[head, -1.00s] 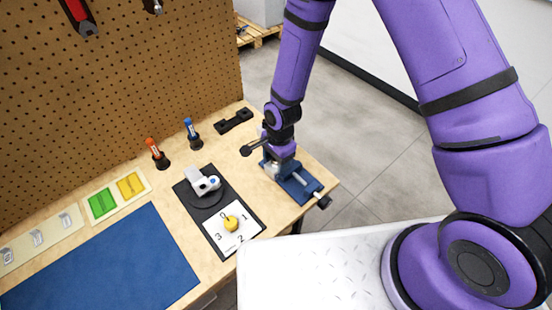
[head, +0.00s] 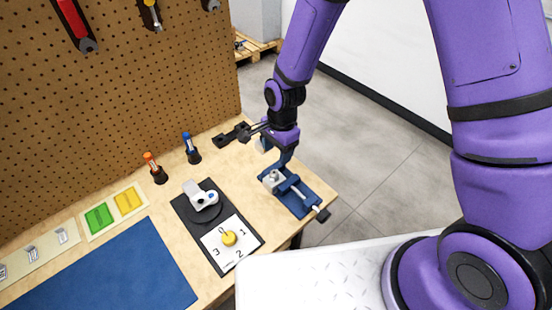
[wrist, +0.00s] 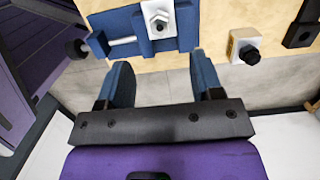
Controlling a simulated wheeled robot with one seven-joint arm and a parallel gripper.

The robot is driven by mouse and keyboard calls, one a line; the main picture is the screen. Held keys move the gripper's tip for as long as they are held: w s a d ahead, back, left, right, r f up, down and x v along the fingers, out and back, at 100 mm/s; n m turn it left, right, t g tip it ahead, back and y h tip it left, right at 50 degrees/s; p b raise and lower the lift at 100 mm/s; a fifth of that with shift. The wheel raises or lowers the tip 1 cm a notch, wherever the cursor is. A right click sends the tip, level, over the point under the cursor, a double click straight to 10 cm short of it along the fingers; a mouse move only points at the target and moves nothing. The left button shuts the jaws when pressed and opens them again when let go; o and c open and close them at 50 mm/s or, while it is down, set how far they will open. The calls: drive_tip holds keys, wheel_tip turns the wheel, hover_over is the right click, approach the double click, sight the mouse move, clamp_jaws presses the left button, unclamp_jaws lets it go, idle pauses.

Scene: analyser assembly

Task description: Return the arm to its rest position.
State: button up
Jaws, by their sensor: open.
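My gripper (head: 284,158) is open and empty, above the back right corner of the workbench, just behind the blue vise (head: 298,193). In the wrist view its two blue fingers (wrist: 160,72) stand wide apart with nothing between them. The vise also shows there (wrist: 128,38), beyond the fingertips, with a light block bearing a hex nut (wrist: 160,20) in its jaws. My purple arm reaches down from the top of the head view.
A white box with a black knob (wrist: 243,46) sits near the gripper. A black holder (head: 230,136), blue-capped tube (head: 191,146), orange-capped tube (head: 154,167) and a device on a black base (head: 206,197) stand on the bench. Floor is clear to the right.

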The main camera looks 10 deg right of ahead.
drive_tip(key=s+d+r+n+t, duration=0.15)
drive_tip(key=d+r, duration=0.25)
drive_tip(key=r, duration=0.4)
drive_tip(key=d+r+n+t, duration=0.1)
drive_tip(key=d+r+n, duration=0.1)
drive_tip(key=d+r, duration=0.5)
drive_tip(key=s+d+r+n+t, duration=0.1)
drive_tip(key=d+r+n, duration=0.1)
drive_tip(key=r, duration=0.8)
drive_tip(key=s+d+r+n+t, duration=0.1)
drive_tip(key=s+d+r+n, duration=0.1)
drive_tip(key=s+d+r, duration=0.3)
drive_tip(key=s+d+r+n+t+h, duration=0.1)
drive_tip(key=s+d+r+n, duration=0.2)
drive_tip(key=s+d+r, duration=0.2)
drive_tip(key=s+r, duration=0.3)
drive_tip(key=s, duration=0.3)
drive_tip(key=shift+s+d+n, duration=0.35)
drive_tip(key=shift+s, duration=0.05)
drive_tip(key=shift+w+t, duration=0.1)
drive_tip(key=shift+t, duration=0.15)
